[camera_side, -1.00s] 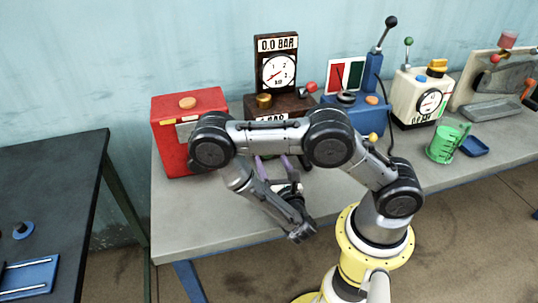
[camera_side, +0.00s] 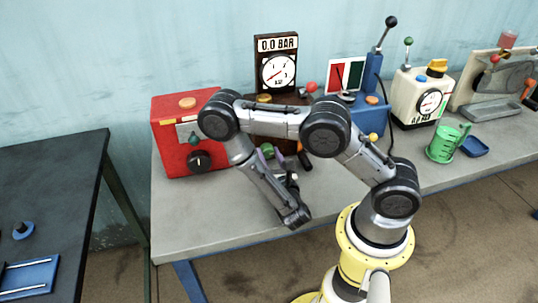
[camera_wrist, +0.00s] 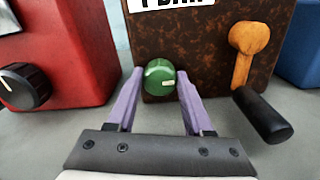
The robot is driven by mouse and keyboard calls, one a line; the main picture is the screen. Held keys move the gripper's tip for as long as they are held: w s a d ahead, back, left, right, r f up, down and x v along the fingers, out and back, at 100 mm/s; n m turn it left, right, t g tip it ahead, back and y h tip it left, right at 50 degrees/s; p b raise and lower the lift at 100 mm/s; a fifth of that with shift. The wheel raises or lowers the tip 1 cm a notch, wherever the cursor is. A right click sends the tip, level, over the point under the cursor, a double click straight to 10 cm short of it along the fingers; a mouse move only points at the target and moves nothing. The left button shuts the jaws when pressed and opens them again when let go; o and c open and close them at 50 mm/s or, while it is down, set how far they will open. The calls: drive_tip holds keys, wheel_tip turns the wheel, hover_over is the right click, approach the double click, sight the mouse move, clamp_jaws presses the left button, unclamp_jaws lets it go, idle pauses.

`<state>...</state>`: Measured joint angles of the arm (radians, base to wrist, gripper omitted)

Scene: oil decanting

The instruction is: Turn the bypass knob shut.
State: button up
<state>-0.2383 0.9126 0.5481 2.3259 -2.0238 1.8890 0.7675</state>
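A round green knob (camera_wrist: 160,78) with a pale pointer mark sits low on the front of a dark brown speckled box (camera_wrist: 205,60). The pointer mark lies roughly level, on the knob's right half. The knob also shows in the side view (camera_side: 267,151), partly covered by my arm. My gripper (camera_wrist: 161,73) has its two purple fingers apart, one on each side of the knob. The fingertips are very close to its sides, and I cannot tell if they touch it. In the side view the fingers are mostly hidden behind my wrist.
An orange crank with a black grip (camera_wrist: 262,115) stands close to the right of my right finger. A red box (camera_side: 185,110) with a black knob (camera_side: 200,161) stands to the left. The gauge (camera_side: 277,73) above the brown box reads 0.0 BAR. The front bench surface is clear.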

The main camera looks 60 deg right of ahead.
clamp_jaws()
drive_tip(key=shift+n, duration=0.3)
drive_tip(key=n, duration=0.3)
drive_tip(key=shift+n, duration=0.3)
drive_tip(key=n, duration=0.9)
drive_tip(key=shift+n, duration=2.3)
